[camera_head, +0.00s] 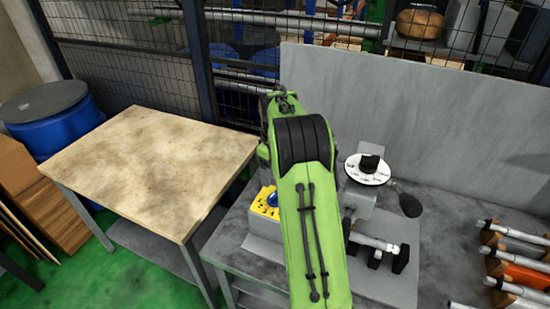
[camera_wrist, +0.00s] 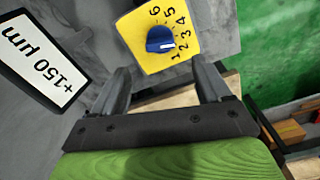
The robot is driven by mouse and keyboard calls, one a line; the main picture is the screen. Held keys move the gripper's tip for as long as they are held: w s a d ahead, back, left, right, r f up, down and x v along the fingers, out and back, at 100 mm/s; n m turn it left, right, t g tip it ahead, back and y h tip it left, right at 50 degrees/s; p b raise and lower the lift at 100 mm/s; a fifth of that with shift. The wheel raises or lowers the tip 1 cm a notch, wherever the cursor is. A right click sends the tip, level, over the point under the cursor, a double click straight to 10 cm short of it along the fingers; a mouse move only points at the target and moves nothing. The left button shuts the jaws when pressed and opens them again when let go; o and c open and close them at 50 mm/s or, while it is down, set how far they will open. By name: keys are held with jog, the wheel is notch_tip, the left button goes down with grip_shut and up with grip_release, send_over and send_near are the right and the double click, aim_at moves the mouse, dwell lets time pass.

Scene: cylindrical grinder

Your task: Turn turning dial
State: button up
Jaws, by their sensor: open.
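The turning dial is a round blue knob (camera_wrist: 160,40) on a yellow plate (camera_wrist: 136,23) with the numbers 1 to 6 beside it. In the wrist view it stands at the top middle, and its white mark points toward the low numbers. My gripper (camera_wrist: 163,78) is open and empty, with its two dark fingers apart; the dial lies beyond the fingertips, roughly between them and not touched. In the head view the blue knob (camera_head: 272,199) and yellow plate (camera_head: 262,208) show at the left edge of my green arm, which hides part of them and the gripper.
A white display (camera_wrist: 38,52) reading +150 µm is left of the dial. A wooden-topped table (camera_head: 150,165) stands left of the grey bench. A white disc (camera_head: 367,177) and a shaft fixture (camera_head: 375,243) are right of my arm. Several metal shafts (camera_head: 515,240) lie at the far right.

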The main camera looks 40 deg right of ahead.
notch_tip(320, 180, up, 5)
jog(key=shift+r+p, duration=0.1)
jog(key=shift+p, duration=0.2)
jog(key=s+a+r+m+t, duration=0.1)
jog(key=s+a+r, duration=0.4)
jog(key=a, duration=0.2)
jog(key=s+a+r+t, duration=0.2)
jog(key=s+a+r, duration=0.3)
jog(key=a+r, duration=0.15)
jog(key=s+a+f+m+t, duration=0.1)
jog(key=s+a, duration=0.3)
jog(key=s, duration=0.4)
jog(key=s+a+f+m+t, duration=0.1)
jog(key=s+a+f, duration=0.2)
jog(key=s, duration=0.5)
jog(key=shift+s+a+t, duration=0.3)
jog(key=shift+a, duration=0.2)
